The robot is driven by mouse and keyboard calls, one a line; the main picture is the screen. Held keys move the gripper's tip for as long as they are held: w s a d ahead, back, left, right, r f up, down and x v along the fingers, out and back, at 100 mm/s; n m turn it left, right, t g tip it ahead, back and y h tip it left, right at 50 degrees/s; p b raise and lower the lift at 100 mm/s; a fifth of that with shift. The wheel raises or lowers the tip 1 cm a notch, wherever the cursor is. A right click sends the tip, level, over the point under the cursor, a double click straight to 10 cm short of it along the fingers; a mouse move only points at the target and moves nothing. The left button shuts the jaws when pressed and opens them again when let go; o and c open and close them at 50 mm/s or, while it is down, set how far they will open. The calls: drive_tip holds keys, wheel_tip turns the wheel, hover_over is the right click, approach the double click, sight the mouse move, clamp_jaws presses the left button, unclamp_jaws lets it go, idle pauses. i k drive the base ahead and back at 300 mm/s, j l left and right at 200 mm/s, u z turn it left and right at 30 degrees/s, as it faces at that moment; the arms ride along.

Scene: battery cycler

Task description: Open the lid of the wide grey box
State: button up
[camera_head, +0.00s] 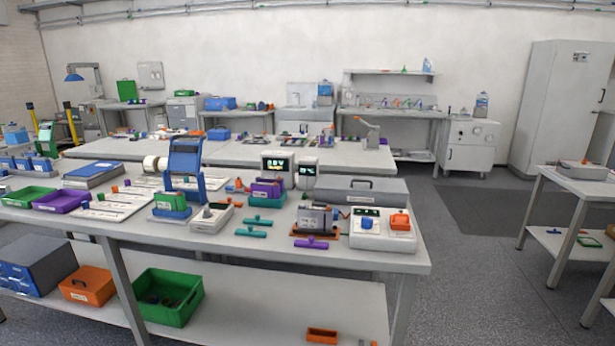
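A wide grey box (352,193) with a dark handle on top lies at the back right of the near workbench (180,244). Its lid looks shut. A white device with a blue knob and an orange part (400,221) stands in front of its right end, and a grey unit on an orange base (316,220) stands in front of its left part. These hide some of its front. My gripper and arm are not in view.
A display unit (277,168) stands left of the box. Purple and teal handles lie along the bench's front. Open floor (470,260) lies right of the bench, before a side table (590,187). A green crate (168,296) sits on the lower shelf.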

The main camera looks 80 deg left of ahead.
sight(325, 182)
drive_tip(key=u, duration=2.05)
drive_tip(key=i+j+z, duration=0.15)
drive_tip(key=i, duration=0.35)
drive_tip(key=i+j+z, duration=0.15)
drive_tip(key=i, duration=0.3)
drive_tip(key=i+j+z, duration=0.15)
drive_tip(key=i, duration=0.3)
